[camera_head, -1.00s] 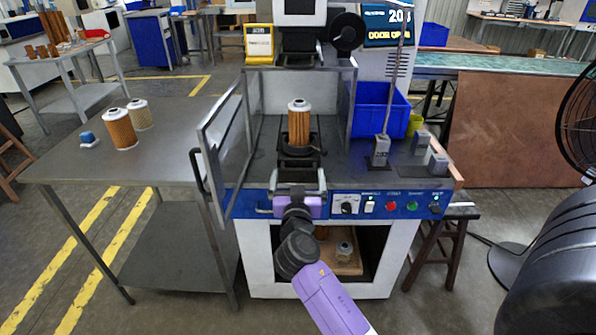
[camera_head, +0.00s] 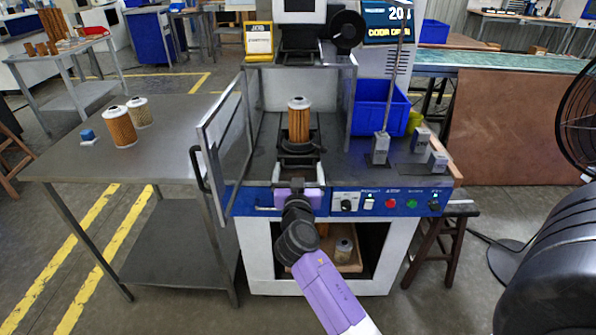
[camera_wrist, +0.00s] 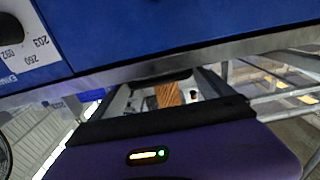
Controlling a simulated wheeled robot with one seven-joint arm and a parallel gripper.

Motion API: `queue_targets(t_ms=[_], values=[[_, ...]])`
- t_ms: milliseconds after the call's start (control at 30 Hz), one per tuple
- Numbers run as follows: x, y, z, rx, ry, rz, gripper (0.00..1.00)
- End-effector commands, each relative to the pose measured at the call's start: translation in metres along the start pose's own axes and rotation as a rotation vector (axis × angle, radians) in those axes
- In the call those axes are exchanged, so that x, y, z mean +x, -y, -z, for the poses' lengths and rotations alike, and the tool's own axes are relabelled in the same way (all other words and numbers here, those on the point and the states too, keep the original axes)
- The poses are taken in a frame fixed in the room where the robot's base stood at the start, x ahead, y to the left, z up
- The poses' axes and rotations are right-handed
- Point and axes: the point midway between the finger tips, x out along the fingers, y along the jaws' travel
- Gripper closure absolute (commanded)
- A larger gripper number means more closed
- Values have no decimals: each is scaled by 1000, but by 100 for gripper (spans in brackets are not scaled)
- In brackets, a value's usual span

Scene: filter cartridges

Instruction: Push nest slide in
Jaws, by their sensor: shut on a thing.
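The nest slide (camera_head: 298,160) sits on the machine's deck, with an orange pleated filter cartridge (camera_head: 299,124) upright in its dark nest. The slide's front end lies near the deck's front edge. My purple gripper (camera_head: 299,186) is at that front end, shut on the slide's handle; the handle is mostly hidden by my gripper and wrist. In the wrist view, my gripper's fingers (camera_wrist: 165,97) extend past the blue panel edge, and part of the orange cartridge shows between them.
The machine's clear guard door (camera_head: 222,150) stands open at the left. A blue bin (camera_head: 380,108) and grey blocks stand on the right of the deck. The blue control panel (camera_head: 390,202) runs along the front. Two cartridges (camera_head: 120,127) stand on the left table.

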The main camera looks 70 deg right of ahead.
Motion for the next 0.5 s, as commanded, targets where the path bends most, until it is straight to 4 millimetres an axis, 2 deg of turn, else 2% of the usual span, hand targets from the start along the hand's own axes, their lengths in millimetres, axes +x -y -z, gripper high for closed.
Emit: queue_targets(t_ms=[300,500], values=[[42,4,-1,1,-2,7,82],[45,4,-1,0,1,9,82]])
